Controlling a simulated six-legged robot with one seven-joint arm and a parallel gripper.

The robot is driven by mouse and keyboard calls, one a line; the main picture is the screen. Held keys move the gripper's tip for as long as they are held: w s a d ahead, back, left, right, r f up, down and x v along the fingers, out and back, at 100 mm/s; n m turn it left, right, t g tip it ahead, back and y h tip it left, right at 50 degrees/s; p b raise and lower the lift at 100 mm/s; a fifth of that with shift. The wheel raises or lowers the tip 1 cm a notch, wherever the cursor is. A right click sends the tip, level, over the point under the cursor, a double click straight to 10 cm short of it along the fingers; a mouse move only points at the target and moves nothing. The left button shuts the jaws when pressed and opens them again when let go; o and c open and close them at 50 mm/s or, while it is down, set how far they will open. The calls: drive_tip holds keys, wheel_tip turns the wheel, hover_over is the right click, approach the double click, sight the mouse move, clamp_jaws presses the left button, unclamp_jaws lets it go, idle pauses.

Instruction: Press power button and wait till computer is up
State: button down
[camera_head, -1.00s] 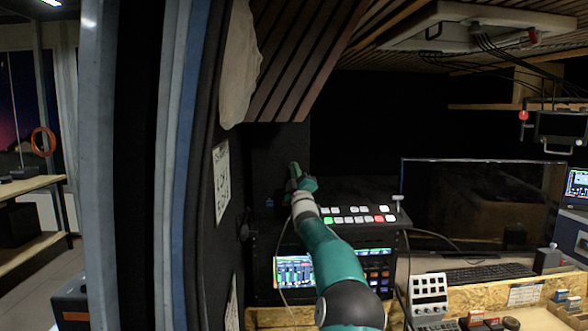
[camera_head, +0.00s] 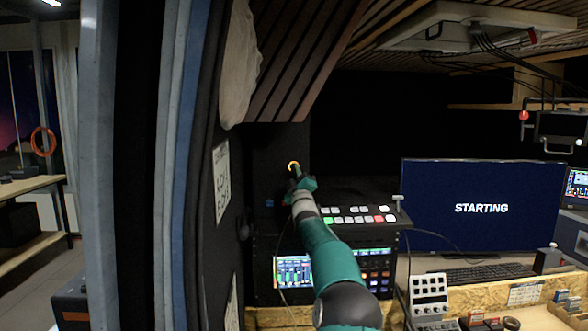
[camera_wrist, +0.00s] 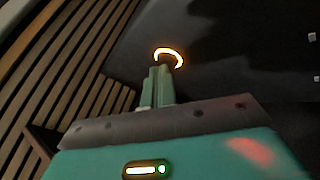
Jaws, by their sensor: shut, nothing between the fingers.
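The power button (camera_head: 293,166) shows as a glowing orange ring on the dark panel at the back left, and it also shows in the wrist view (camera_wrist: 169,56). My gripper (camera_head: 297,176) is shut and empty, its tip right at the ring; in the wrist view the fingertips (camera_wrist: 163,70) overlap the ring's lower edge. I cannot tell whether they touch it. The ring's lower part is hidden by the fingers. The computer's monitor (camera_head: 480,240) on the right is lit dark blue with the word STARTING.
A switcher panel with lit buttons (camera_head: 352,216) and a rack screen (camera_head: 294,272) stand beside my arm. A slatted wooden panel (camera_head: 300,60) hangs above, and a wall edge is at left.

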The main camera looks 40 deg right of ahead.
drive_tip(key=shift+s+a, duration=0.4)
drive_tip(key=shift+s, duration=0.1)
drive_tip(key=s+a, duration=0.3)
drive_tip(key=shift+s+a, duration=0.1)
drive_tip(key=shift+s, duration=0.3)
drive_tip(key=shift+s, duration=0.15)
idle(0.9)
